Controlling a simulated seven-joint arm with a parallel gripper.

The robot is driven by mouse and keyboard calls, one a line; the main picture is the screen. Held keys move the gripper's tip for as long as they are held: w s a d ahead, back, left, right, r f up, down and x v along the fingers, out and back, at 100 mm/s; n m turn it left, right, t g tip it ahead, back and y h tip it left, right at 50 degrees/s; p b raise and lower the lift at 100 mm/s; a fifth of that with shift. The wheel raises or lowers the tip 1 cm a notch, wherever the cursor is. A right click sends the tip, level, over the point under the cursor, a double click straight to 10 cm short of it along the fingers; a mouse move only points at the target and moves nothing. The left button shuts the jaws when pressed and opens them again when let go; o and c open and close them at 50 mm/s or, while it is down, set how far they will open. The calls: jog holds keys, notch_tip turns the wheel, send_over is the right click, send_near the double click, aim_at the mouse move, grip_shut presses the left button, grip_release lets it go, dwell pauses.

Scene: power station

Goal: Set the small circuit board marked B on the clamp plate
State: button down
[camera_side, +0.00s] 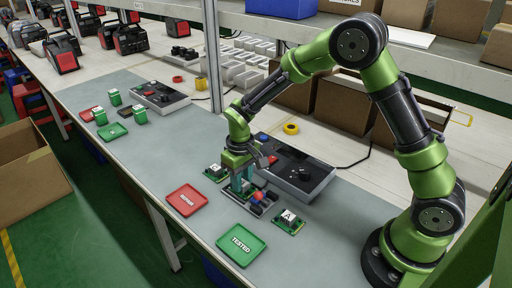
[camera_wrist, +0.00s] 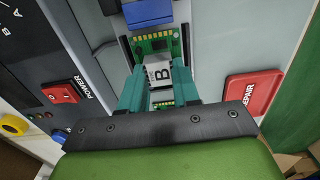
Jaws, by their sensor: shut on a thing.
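The small circuit board marked B (camera_wrist: 160,44) is green with gold pads along its edge and a white block lettered B. My gripper (camera_wrist: 159,82) is shut on its white block, with a teal finger on each side. In the side view my gripper (camera_side: 240,187) points down just left of the dark clamp plate (camera_side: 257,209), which carries a red knob. The held board is mostly hidden by the fingers there. I cannot tell whether it touches the plate. A blue block (camera_wrist: 148,13) lies just beyond the board in the wrist view.
Board A (camera_side: 289,221) lies right of the clamp. Another board with a white block (camera_side: 215,172) lies left of my gripper, its letter unclear. The red REPAIR tray (camera_side: 186,199) and green TESTED tray (camera_side: 242,245) lie in front. A dark power unit (camera_side: 300,166) stands behind.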

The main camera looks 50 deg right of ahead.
jog(key=shift+f, duration=0.1)
jog(key=c, duration=0.7)
grip_release()
jog(key=shift+c, duration=0.2)
notch_tip(320, 180, up, 16)
jog(key=r, duration=0.1)
jog(key=s+d+r+m+t+y, duration=0.1)
jog(key=s+r+m+t, duration=0.1)
jog(key=s, duration=0.7)
jog(key=s+d+r+m+t+y, duration=0.1)
jog(key=s+t, duration=0.4)
jog(key=s, duration=0.5)
notch_tip(320, 180, up, 2)
jog(key=shift+d+r+m, duration=0.25)
jog(key=shift+d+m, duration=0.1)
jog(key=shift+m, duration=0.15)
